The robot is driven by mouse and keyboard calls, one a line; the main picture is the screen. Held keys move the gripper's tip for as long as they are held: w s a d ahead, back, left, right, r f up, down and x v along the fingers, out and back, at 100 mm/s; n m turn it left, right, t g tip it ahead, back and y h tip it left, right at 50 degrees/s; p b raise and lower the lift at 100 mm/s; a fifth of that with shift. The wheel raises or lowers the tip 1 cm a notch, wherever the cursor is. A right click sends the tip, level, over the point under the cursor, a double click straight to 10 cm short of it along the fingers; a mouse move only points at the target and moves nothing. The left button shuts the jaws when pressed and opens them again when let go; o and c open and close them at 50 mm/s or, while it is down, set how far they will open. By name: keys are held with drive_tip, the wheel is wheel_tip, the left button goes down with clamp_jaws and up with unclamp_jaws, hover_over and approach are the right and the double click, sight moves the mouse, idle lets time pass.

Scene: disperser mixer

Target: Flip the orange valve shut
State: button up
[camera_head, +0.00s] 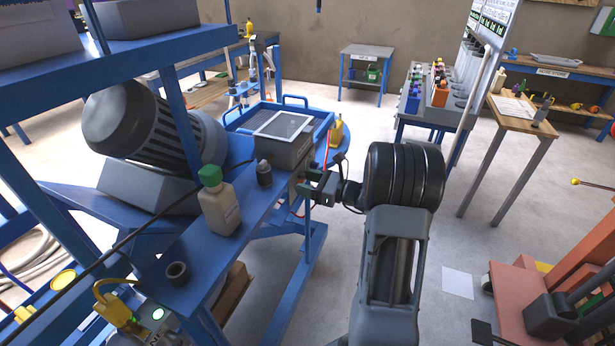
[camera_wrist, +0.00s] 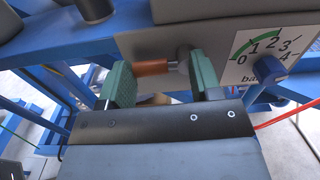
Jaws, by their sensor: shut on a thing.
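The orange valve handle (camera_wrist: 155,67) shows in the wrist view as a short bar lying crosswise, joined at its right end to a grey knob on a grey panel. My gripper (camera_wrist: 162,82) has green finger pads on either side of the handle and is shut on it. In the head view my gripper (camera_head: 312,188) reaches left to the near side of the grey box (camera_head: 284,143) on the blue bench. The orange handle cannot be made out in the head view.
A gauge plate (camera_wrist: 268,58) marked 0 to 4 bar is close right of the fingers. A green-capped bottle (camera_head: 219,202) and a small dark cylinder (camera_head: 264,174) stand on the blue bench (camera_head: 215,262). A red hose (camera_wrist: 290,114) runs near the gripper.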

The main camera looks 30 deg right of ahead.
drive_tip(key=shift+r+m, duration=0.1)
drive_tip(key=shift+m, duration=0.3)
drive_tip(key=o, duration=0.9)
drive_tip(key=b+v, duration=0.1)
drive_tip(key=v, duration=1.3)
